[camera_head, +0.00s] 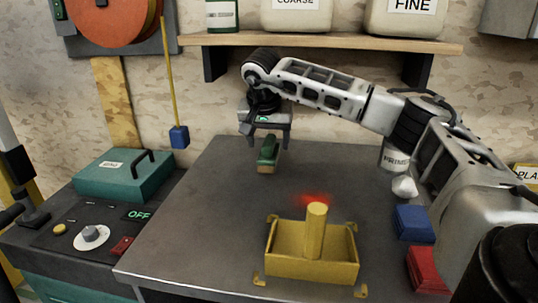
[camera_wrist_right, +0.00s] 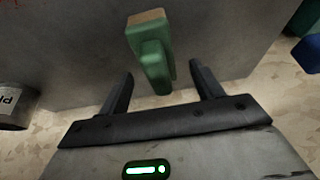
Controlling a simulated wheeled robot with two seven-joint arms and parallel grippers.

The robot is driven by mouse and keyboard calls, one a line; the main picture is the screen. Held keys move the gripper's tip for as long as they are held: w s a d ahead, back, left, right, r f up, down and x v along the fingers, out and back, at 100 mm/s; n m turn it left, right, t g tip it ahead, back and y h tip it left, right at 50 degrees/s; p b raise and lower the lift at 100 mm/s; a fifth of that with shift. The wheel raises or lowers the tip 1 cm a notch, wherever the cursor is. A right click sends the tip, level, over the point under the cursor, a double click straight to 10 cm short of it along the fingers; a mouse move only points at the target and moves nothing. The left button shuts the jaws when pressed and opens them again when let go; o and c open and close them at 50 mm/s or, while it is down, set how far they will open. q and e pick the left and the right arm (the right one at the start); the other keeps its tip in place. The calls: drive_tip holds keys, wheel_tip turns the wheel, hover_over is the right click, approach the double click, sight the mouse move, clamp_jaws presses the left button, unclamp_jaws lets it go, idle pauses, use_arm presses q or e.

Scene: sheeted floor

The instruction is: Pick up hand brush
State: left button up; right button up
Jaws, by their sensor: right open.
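The hand brush (camera_head: 268,152) has a green body and a tan end, and is at the back of the grey worktop. My right gripper (camera_head: 265,137) is open just behind and above it, with its fingers to either side of the brush's near-gripper end. In the right wrist view the brush (camera_wrist_right: 152,60) points toward the gap between the open fingers (camera_wrist_right: 162,74). The fingers look apart from it, and nothing is held. My left gripper is not in view.
A yellow open box with an upright post (camera_head: 316,232) stands at the front of the worktop (camera_head: 200,240). Blue (camera_head: 414,222) and red (camera_head: 428,270) blocks lie at right. A green case (camera_head: 122,176) sits left on a control panel. A shelf (camera_head: 320,42) with containers hangs above.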

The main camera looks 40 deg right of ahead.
drive_tip(key=x, duration=0.3)
drive_tip(key=shift+d+f, duration=0.1)
drive_tip(key=shift+f, duration=0.3)
drive_tip(key=c, duration=1.1)
drive_tip(key=shift+r, duration=0.1)
